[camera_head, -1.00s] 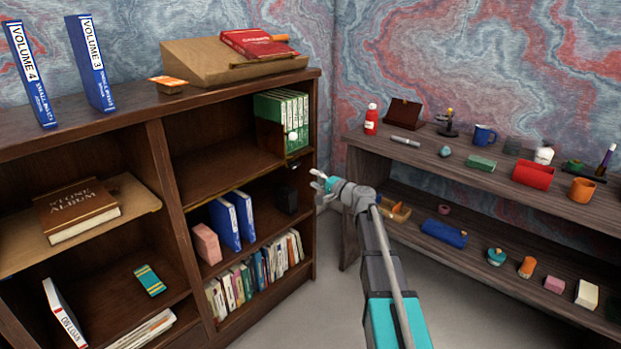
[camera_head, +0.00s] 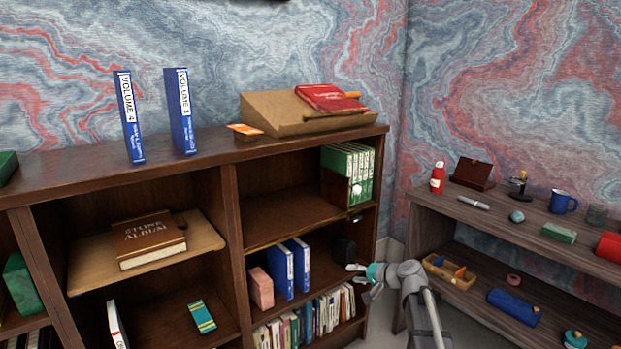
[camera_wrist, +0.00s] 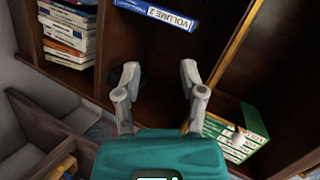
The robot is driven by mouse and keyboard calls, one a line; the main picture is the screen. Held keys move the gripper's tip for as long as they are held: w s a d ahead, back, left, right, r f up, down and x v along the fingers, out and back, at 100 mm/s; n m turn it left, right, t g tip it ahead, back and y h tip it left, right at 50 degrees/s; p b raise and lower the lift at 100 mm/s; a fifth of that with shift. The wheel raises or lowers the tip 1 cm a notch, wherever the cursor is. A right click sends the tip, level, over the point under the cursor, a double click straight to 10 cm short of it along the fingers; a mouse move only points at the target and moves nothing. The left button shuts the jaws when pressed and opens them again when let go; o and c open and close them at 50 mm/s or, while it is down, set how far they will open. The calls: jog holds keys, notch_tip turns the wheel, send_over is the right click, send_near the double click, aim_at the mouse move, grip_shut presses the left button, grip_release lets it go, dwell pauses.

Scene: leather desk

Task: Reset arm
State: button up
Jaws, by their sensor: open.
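My gripper (camera_head: 358,274) is in front of the right end of the bookcase (camera_head: 230,210), near its middle shelf, in the head view. In the wrist view my gripper (camera_wrist: 158,72) has its two fingers spread apart with nothing between them. Beyond the fingers the wrist view shows a blue volume labelled Volume 2 (camera_wrist: 160,14) and, at right, a set of green-and-white volumes (camera_wrist: 235,140).
Volume 4 (camera_head: 130,118) and Volume 3 (camera_head: 180,112) stand on the bookcase top beside a sloped wooden stand (camera_head: 270,118). A stone album (camera_head: 150,240) lies on a left shelf. A second shelf unit (camera_head: 500,212) with small objects stands at right.

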jog(key=s+a+f+n+g+h, duration=0.1)
jog(key=s+f+n+g+h, duration=0.1)
jog(key=s+f, duration=0.3)
jog(key=s+a+f+n+g+h, duration=0.1)
jog(key=s+f+n+g+h, duration=0.15)
jog(key=s, duration=0.55)
jog(key=s+d+f+g+h, duration=0.2)
jog(key=s+d+h, duration=0.1)
jog(key=s, duration=0.4)
jog(key=s+d+f+g+h, duration=0.2)
jog(key=s+h, duration=0.1)
jog(key=s, duration=0.3)
notch_tip(320, 180, up, 35)
jog(key=p, duration=3.5)
jog(key=shift+w+r+n, duration=0.15)
jog(key=shift+r+n, duration=0.05)
jog(key=shift+n, duration=0.15)
